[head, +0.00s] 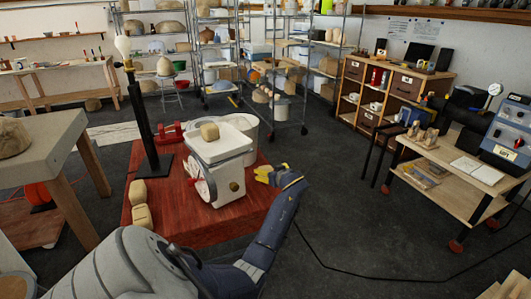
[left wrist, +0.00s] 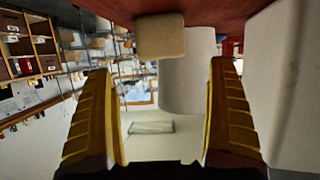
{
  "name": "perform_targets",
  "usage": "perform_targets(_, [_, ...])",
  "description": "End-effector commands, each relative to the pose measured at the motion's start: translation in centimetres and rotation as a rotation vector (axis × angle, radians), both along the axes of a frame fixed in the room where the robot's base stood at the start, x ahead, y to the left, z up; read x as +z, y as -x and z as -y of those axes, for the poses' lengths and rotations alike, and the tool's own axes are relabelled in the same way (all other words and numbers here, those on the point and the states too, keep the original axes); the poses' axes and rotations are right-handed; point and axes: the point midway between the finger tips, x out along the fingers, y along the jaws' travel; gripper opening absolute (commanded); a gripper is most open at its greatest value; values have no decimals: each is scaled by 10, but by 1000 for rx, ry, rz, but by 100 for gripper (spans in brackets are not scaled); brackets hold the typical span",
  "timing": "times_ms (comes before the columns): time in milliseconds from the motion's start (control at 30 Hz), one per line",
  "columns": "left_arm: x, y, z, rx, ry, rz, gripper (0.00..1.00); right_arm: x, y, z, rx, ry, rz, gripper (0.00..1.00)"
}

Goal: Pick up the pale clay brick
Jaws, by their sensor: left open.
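In the left wrist view, which is upside down, a pale clay brick (left wrist: 160,36) sits beyond my left fingertips, between and apart from them. It appears to rest on the red table top, in front of a white cylinder. I cannot make it out in the head view, where my gripper may hide it. My left gripper (head: 264,174) is open and empty, low over the red table, right of the white scale; its yellow fingers also show in the wrist view (left wrist: 163,115). Another tan block (head: 210,131) lies on the scale. My right gripper is not in view.
The white scale (head: 222,150) stands close left of my gripper, with a pale bucket (head: 244,124) behind it. Two tan blocks (head: 139,205) and a black lamp stand (head: 145,125) occupy the red table's left side. Dark floor (head: 330,190) lies clear to the right.

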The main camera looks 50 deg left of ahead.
Motion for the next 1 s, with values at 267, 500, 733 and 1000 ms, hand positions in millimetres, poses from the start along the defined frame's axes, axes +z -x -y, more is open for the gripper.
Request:
perform_targets(267, [-7, -6, -15, -1, 1, -1, 91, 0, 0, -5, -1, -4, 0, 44])
perform_targets(500, [-10, -9, -31, 0, -3, -2, 91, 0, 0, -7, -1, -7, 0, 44])
perform_targets(733, [-19, -17, -53, -1, -1, -3, 91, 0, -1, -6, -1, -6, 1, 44])
perform_targets(1000, [-24, -20, -63, 0, 0, -1, 91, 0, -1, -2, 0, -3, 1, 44])
